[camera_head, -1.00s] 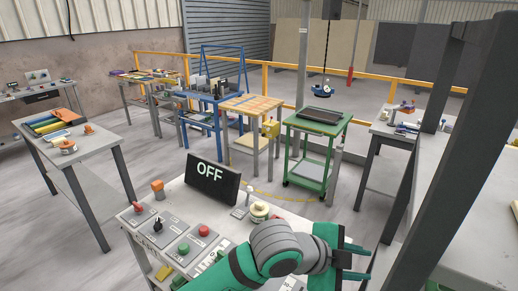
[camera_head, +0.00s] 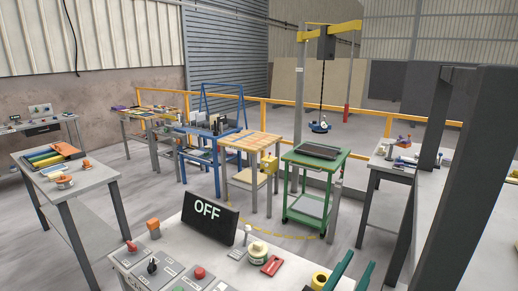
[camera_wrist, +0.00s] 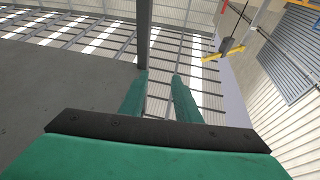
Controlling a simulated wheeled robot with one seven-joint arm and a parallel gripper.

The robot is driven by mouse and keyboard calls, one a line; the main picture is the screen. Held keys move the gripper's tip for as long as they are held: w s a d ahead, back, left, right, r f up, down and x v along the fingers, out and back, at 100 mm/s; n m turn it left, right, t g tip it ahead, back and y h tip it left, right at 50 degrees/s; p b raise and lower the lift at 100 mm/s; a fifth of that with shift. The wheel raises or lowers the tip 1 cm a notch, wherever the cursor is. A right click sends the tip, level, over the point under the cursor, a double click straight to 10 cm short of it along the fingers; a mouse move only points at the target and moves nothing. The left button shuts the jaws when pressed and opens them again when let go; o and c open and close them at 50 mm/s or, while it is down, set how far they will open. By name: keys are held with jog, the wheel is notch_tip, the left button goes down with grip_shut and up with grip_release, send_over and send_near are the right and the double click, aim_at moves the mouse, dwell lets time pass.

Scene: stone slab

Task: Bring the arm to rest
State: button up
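My gripper (camera_head: 360,259) shows only as two green fingers at the bottom edge of the head view, right of centre, pointing up. The rest of my arm is out of that view. In the wrist view my gripper (camera_wrist: 160,76) has its two green fingers apart, with nothing between them. Beyond the fingers are roof beams and bright roof panels, so it faces upward. Nothing is seen touching the fingers.
A control table (camera_head: 186,238) with buttons, a black OFF sign (camera_head: 209,212), a red item (camera_head: 272,265) and a yellow roll (camera_head: 319,281) lies close in front. A dark post (camera_head: 475,175) and grey bench stand right. A green cart (camera_head: 313,185) stands behind, with open floor around it.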

jog(key=s+a+f+n+y, duration=0.3)
jog(key=a+f+n+y, duration=0.1)
jog(key=f, duration=0.3)
jog(key=s+a+f+n+t+y, duration=0.1)
jog(key=s+a+f+n+y, duration=0.3)
jog(key=f, duration=0.4)
jog(key=s+a+f+n+t+y, duration=0.1)
jog(key=s+a+f+n+y, duration=0.3)
jog(key=f, duration=0.4)
jog(key=shift+a+y, duration=0.1)
jog(key=shift+y, duration=0.3)
jog(key=s+a+f+m, duration=0.1)
jog(key=s+a+f, duration=0.1)
jog(key=s, duration=0.5)
jog(key=s+a+f+m+g+y, duration=0.1)
jog(key=s+a+f, duration=0.2)
jog(key=s, duration=0.5)
jog(key=s+a+f+m+g+y, duration=0.1)
jog(key=s+a+f, duration=0.2)
jog(key=s, duration=0.4)
jog(key=shift+s+a, duration=0.3)
jog(key=shift+a, duration=0.2)
